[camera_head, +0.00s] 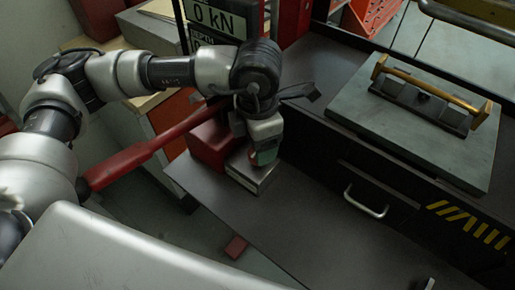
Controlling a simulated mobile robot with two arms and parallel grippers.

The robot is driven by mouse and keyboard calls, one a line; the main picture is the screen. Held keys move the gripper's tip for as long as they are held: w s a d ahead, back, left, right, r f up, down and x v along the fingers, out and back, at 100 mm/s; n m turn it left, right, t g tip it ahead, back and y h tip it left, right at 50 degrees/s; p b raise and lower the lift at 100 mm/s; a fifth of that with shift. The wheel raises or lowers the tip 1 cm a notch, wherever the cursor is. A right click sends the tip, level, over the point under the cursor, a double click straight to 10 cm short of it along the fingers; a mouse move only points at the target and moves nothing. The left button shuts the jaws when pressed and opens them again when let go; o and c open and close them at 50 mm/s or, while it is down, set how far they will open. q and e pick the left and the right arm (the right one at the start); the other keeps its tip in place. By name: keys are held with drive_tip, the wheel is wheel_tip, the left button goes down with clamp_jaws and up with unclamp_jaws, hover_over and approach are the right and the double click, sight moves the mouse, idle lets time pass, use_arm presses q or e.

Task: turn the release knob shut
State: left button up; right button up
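My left gripper (264,156) points down over the pale metal block (252,177) at the front of a red pump-like body (208,146). A long red lever (140,155) runs from the body to the lower left, partly behind my arm. My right gripper is not in view.
The dark bench top (225,205) is bare in front of the block. A display reading 0 kN (215,18) stands behind. A grey plate (420,125) with a brass-coloured handle (430,87) lies at right, above a drawer handle (365,203).

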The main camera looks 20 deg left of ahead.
use_arm(q)
wheel_tip(320, 180, up, 8)
drive_tip(key=b, duration=0.1)
drive_tip(key=shift+f, duration=0.2)
idle(0.4)
